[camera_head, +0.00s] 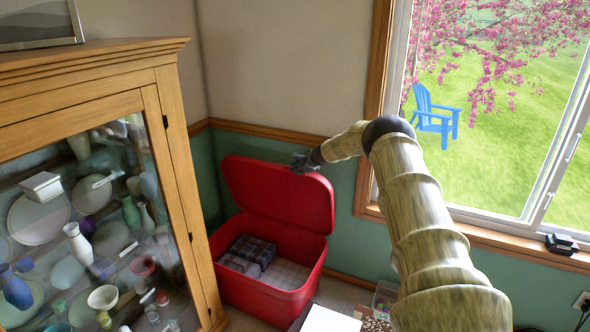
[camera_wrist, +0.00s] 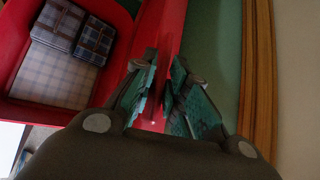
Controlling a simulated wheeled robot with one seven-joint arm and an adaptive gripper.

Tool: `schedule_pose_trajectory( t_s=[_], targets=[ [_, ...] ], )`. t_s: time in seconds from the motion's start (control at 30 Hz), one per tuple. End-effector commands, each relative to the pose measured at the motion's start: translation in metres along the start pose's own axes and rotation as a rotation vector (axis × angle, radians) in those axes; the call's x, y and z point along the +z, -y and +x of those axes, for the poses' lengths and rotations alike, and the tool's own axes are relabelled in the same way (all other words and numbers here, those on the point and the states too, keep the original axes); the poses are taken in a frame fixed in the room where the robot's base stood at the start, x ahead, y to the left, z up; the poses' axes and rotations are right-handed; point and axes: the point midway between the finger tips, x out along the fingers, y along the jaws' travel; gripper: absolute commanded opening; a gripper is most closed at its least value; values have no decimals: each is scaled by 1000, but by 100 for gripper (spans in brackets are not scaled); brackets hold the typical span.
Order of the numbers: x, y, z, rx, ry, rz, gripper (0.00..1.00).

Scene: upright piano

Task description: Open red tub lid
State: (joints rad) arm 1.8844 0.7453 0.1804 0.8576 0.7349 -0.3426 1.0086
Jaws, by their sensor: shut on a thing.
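The red tub (camera_head: 262,306) stands on the floor in the corner, between the cabinet and the window wall. Its red lid (camera_head: 275,199) is raised and leans back, close to upright, so the tub's inside shows. My gripper (camera_head: 304,163) is at the top edge of the lid, right of its middle. In the wrist view my gripper (camera_wrist: 162,92) has its fingers on either side of the red lid edge (camera_wrist: 172,35), shut on it. Dark checked items (camera_head: 253,250) lie inside the tub; they also show in the wrist view (camera_wrist: 75,35).
A wooden glass-front cabinet (camera_head: 163,85) full of vases and plates stands close on the left. A wood-framed window (camera_head: 375,80) is at the right. A white-topped object (camera_head: 330,320) and a small clear bin (camera_head: 384,298) sit near the tub's front right.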

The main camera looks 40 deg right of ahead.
Motion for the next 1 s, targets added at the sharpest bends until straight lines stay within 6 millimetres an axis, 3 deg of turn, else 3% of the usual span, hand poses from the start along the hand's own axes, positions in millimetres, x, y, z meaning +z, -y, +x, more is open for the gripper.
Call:
schedule_pose_trajectory(
  t_s=[0.1, 0.13, 0.2, 0.63, 1.0],
  targets=[
    [-2, -1, 0, 1, -3, -3, 0],
    [-2, -1, 0, 1, -3, -3, 19],
    [-2, -1, 1, 1, -3, -3, 31],
    [0, 0, -3, 0, -1, -1, 31],
    [0, 0, -32, 1, 1, 1, 31]
  ],
)
